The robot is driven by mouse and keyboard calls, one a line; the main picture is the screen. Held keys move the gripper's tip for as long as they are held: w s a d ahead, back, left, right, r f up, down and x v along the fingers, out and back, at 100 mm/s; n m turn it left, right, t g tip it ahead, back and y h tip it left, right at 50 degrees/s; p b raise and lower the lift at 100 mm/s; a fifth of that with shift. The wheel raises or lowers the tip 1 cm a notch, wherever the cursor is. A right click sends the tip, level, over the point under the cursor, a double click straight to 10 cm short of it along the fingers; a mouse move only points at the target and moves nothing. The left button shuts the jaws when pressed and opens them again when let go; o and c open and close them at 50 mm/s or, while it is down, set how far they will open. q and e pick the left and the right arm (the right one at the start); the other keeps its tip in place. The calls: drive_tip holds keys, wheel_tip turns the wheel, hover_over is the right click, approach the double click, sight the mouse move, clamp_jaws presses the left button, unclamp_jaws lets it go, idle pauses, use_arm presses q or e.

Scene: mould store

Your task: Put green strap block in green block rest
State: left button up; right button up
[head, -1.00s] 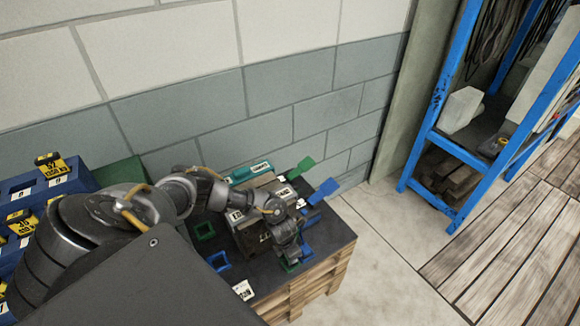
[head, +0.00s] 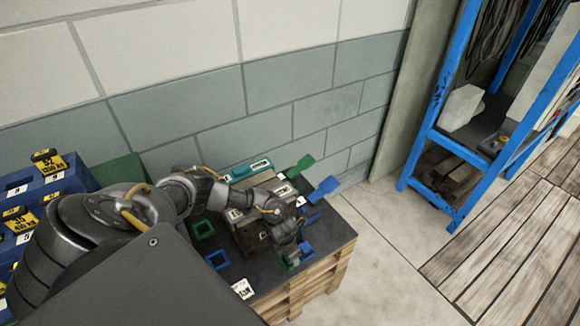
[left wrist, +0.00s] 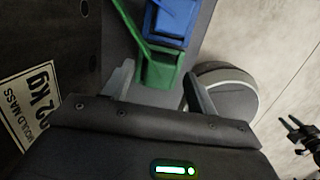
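The green strap block (left wrist: 158,72) is between the fingers of my left gripper (left wrist: 160,88) in the left wrist view. The fingers are open, with a small gap on each side of it. A green strap runs up from it. In the head view my left gripper (head: 295,258) is low at the mould's front right corner, and the green block (head: 288,263) is partly hidden. The green block rest (head: 203,229), a square frame, lies empty on the dark pallet top left of the mould. My right gripper (left wrist: 302,135) shows small and apparently open at the right of the wrist view.
A blue block (left wrist: 172,20) sits close beside the green one. A blue rest (head: 218,260) lies in front of the green rest. The mould (head: 250,238) stands on the pallet (head: 318,280). Green (head: 301,166) and blue (head: 325,187) flaps stick out behind it. A blue rack (head: 445,145) stands right.

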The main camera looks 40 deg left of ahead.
use_arm(q)
drive_tip(key=shift+r, duration=0.35)
wheel_tip(320, 180, up, 10)
drive_tip(key=s, duration=0.1)
drive_tip(key=shift+s+a, duration=0.25)
drive_tip(key=shift+s, duration=0.05)
drive_tip(key=shift+f, duration=0.1)
